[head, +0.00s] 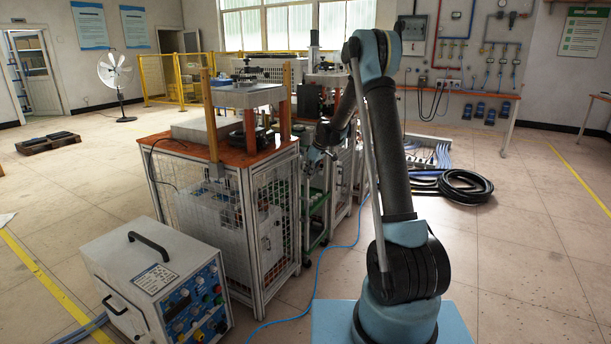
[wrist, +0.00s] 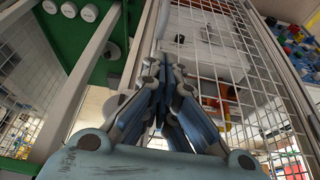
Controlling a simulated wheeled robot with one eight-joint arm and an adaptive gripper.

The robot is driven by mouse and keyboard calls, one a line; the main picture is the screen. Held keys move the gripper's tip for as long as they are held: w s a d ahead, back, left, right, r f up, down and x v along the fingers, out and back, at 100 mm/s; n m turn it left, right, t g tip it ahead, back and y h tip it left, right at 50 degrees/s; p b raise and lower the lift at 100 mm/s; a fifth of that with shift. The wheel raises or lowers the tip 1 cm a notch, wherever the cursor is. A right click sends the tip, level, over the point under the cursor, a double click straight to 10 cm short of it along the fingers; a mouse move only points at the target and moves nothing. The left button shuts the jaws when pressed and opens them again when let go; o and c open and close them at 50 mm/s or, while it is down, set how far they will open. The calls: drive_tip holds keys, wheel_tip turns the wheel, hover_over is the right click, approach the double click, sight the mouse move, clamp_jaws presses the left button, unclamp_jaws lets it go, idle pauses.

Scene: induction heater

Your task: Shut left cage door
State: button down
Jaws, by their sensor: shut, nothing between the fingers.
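The left cage door, a wire-mesh panel in a pale metal frame, is on the right-hand side of the orange-topped cabinet (head: 160,143) in the head view. The door mesh (wrist: 262,75) fills the right of the wrist view, with a white unit and red parts showing through it. I cannot tell how far the door stands open. My gripper (wrist: 168,78) is shut and empty, its blue-grey fingers together close to a pale upright frame bar. Contact with the bar or mesh is unclear. In the head view my gripper is small beside the cabinet's right edge.
A green-framed rack (wrist: 88,45) with white round parts is at the left of the wrist view. A grey-white control box (head: 155,285) stands front left. A blue hose (head: 345,246) crosses the floor near the cabinet. Black coiled hose (head: 465,187) lies right; floor beyond my arm is open.

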drive_tip(key=d+v, duration=0.1)
drive_tip(key=v, duration=0.9)
drive_tip(key=shift+s+f, duration=0.3)
drive_tip(key=shift+s, duration=0.05)
drive_tip(key=c, duration=2)
unclamp_jaws()
drive_tip(key=shift+d+r, duration=0.1)
drive_tip(key=shift+d, duration=0.1)
drive_tip(key=o, duration=0.4)
wheel_tip(320, 180, down, 11)
drive_tip(key=s+m, duration=0.1)
drive_tip(key=m, duration=0.1)
drive_tip(key=shift+a+t+h, duration=0.3)
drive_tip(key=shift+a+t, duration=0.05)
drive_tip(key=shift+t, duration=0.05)
hover_over(307, 219)
drive_tip(key=f, duration=1)
drive_tip(key=w+f, duration=0.1)
drive_tip(key=f, duration=0.5)
drive_tip(key=shift+f, duration=0.15)
clamp_jaws()
